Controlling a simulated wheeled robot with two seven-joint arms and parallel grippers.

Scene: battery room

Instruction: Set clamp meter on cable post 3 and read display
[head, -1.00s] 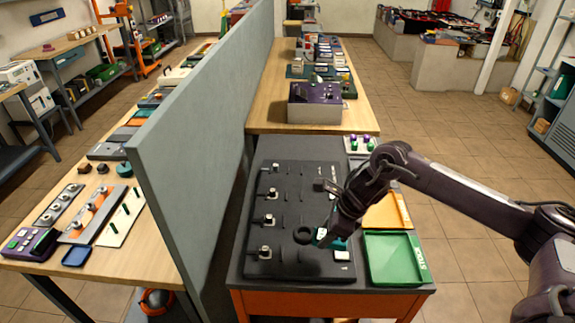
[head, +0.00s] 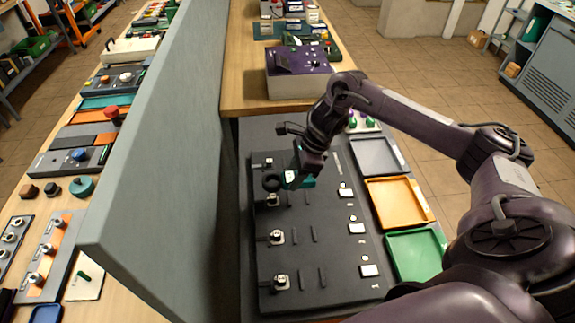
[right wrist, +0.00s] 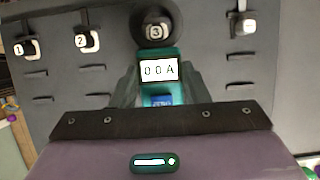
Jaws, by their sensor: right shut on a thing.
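My right gripper (head: 304,178) is shut on the teal clamp meter (right wrist: 147,93), which also shows in the head view (head: 292,180). The meter's lit display (right wrist: 158,70) appears to read 00 A; a decimal point cannot be made out. Its dark ring (head: 271,183) lies at cable post 3 (head: 273,199). In the right wrist view the ring overlaps the post's "3" label (right wrist: 156,32); whether it encircles the post or hovers over it I cannot tell. Post 1 (right wrist: 25,48) and post 2 (right wrist: 87,40) stand to the left. My left gripper is out of view.
The dark post board (head: 322,262) has slots and white labels. Grey (head: 401,155), orange (head: 434,214) and green (head: 389,254) trays line its right side. A tall grey partition (head: 175,150) rises on the left. A purple-topped box (head: 300,88) stands beyond the board.

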